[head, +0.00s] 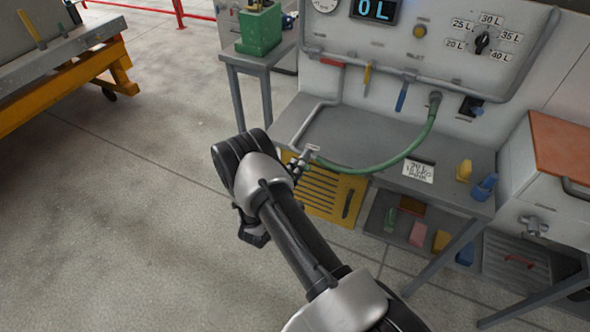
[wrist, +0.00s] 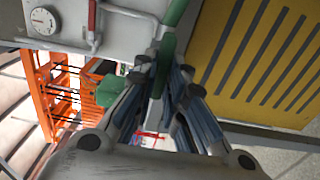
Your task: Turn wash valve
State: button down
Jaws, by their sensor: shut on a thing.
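My gripper (wrist: 165,78) is shut on the end of a green hose (wrist: 178,14), which runs between its fingers in the wrist view. In the head view the hose (head: 428,128) hangs from a wall fitting (head: 434,98) and sags over the grey bench to my gripper (head: 304,160), at the bench's left front. Part of the gripper is hidden by my wrist. Levers with a yellow handle (head: 367,76) and a blue handle (head: 403,94) hang below the wall pipe, apart from my gripper. I cannot tell which fitting is the wash valve.
The wall panel has a display (head: 375,10) reading 0 L and a selector knob (head: 482,42). A yellow slatted panel (head: 325,192) lies below the bench. A green can (head: 260,30) stands on a side table. Open floor (head: 110,210) lies to the left.

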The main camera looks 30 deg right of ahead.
jog(key=c, duration=1.6)
grip_release()
jog(key=shift+c, duration=0.2)
jog(key=v, duration=1.2)
